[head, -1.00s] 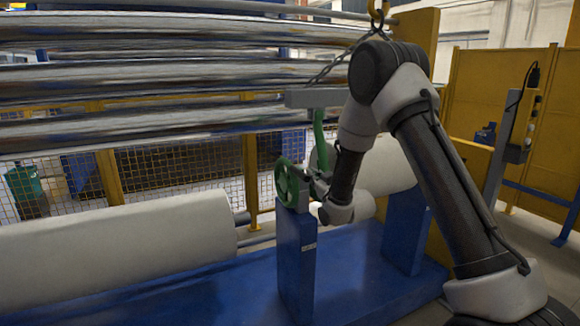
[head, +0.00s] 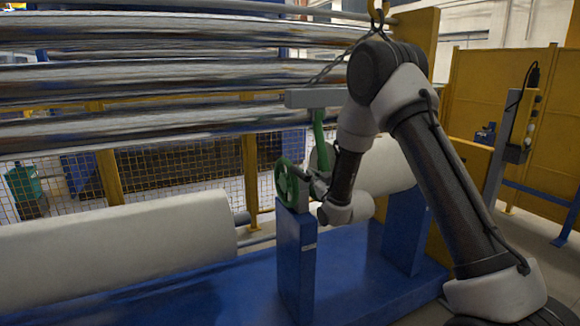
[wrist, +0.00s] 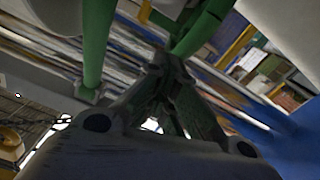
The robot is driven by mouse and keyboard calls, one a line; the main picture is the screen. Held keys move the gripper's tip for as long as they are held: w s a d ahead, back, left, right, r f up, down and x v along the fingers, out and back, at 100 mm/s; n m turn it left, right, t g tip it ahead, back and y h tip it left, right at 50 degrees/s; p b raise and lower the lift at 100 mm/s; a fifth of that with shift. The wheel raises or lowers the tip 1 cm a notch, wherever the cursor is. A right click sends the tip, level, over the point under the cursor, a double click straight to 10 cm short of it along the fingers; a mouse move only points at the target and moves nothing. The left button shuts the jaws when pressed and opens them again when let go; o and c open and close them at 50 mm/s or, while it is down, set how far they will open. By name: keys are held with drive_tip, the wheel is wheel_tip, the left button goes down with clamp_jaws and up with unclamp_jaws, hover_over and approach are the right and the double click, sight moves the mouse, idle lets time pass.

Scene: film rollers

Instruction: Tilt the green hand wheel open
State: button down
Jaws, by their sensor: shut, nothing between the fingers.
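The green hand wheel (head: 286,184) is on top of a blue post (head: 297,262), at the middle of the head view. A green curved bar (head: 320,138) rises behind it to a grey block. My gripper (head: 318,186) is just right of the wheel, partly hidden by my own wrist. In the wrist view my gripper (wrist: 170,68) has its fingers drawn together, with nothing seen between them. Its tips are close to a green bar (wrist: 203,30); I cannot tell whether they touch. Another green bar (wrist: 97,45) passes to the left.
A large white roll (head: 120,240) lies at left, and another white roll (head: 385,165) is behind my arm. Shiny metal rollers (head: 150,80) span the back. A grey block (head: 315,97) is above the wheel. The blue base (head: 215,285) is clear in front.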

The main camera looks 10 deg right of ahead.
sight(305, 181)
drive_tip(key=shift+s+a+f, duration=0.1)
drive_tip(key=shift+a, duration=0.1)
drive_tip(key=shift+s+a+f, duration=0.2)
drive_tip(key=shift+a, duration=0.45)
drive_tip(key=shift+s+a+f, duration=0.2)
drive_tip(key=shift+a, duration=0.6)
drive_tip(key=shift+s+a+f, duration=0.15)
drive_tip(key=shift+a, duration=0.2)
drive_tip(key=shift+s+a+f, duration=0.1)
drive_tip(key=shift+a, duration=0.25)
drive_tip(key=shift+d, duration=0.1)
drive_tip(key=shift+w+d, duration=0.15)
drive_tip(key=shift+d, duration=0.5)
drive_tip(key=v, duration=0.9)
